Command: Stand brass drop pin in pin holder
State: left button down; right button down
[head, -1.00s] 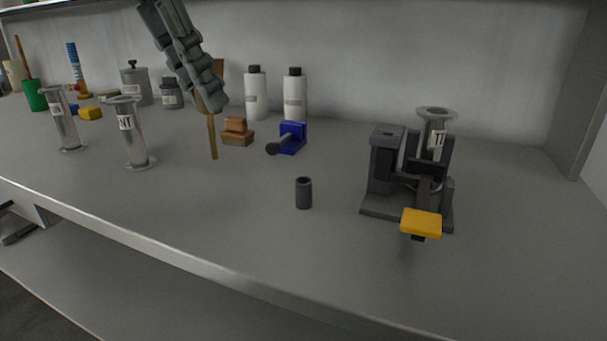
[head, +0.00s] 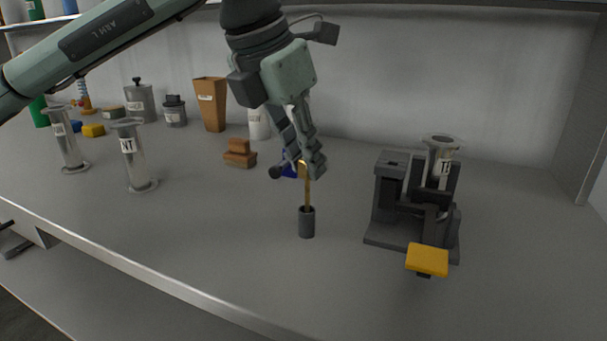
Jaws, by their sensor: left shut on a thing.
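The brass drop pin (head: 307,193) is upright in the head view. My left gripper (head: 308,171) is shut on its upper end. The pin's lower end meets the mouth of the dark grey cylindrical pin holder (head: 307,224), which stands on the bench. The pin's tip is hidden, so how deep it sits in the holder cannot be told. My right gripper is not in view.
A blue block (head: 289,171) is behind the gripper. The bench front is clear.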

aim_at(301, 175)
pick_arm(q)
notch_tip(301, 175, down, 3)
jog(key=shift+r, duration=0.15)
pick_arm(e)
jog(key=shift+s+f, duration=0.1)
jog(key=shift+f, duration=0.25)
pick_arm(q)
jog(key=shift+f, duration=0.35)
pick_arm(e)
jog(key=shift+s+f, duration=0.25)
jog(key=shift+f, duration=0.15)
pick_arm(q)
jog(key=shift+f, duration=0.1)
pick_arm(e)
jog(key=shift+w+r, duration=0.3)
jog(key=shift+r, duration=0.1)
pick_arm(q)
jog(key=c, duration=1.8)
grip_release()
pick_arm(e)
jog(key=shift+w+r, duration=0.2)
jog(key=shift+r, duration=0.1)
pick_arm(q)
jog(key=o, duration=0.4)
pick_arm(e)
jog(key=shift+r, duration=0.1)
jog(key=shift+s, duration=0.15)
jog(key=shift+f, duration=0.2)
